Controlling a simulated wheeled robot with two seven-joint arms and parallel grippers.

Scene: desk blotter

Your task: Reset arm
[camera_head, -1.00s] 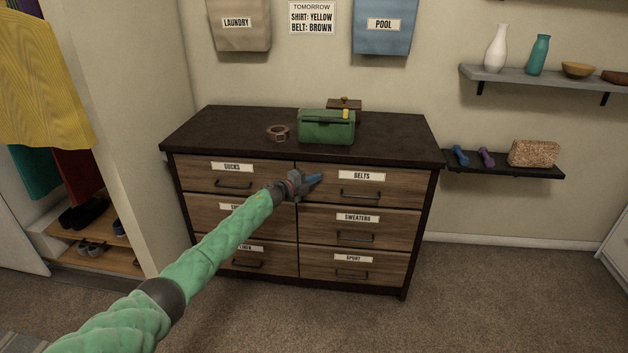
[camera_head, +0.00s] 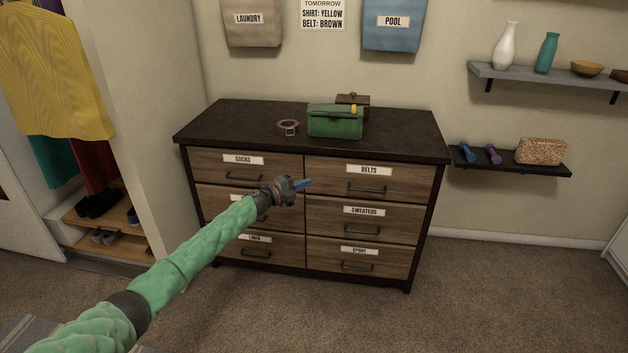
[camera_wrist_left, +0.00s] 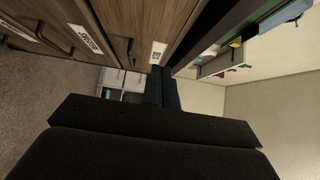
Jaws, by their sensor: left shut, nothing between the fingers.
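My left arm reaches in from the lower left of the head view. My left gripper (camera_head: 303,184) is shut and empty, in front of the dresser (camera_head: 312,230) near the middle, by the inner edge of the belts drawer (camera_head: 385,183). In the left wrist view its dark fingers (camera_wrist_left: 162,88) are together, with the drawer fronts beside them at the upper left. All the dresser drawers appear closed. My right gripper is not in view.
Shelves (camera_head: 515,168) are on the right wall. An open closet (camera_head: 92,215) is at left. Carpet in front is clear.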

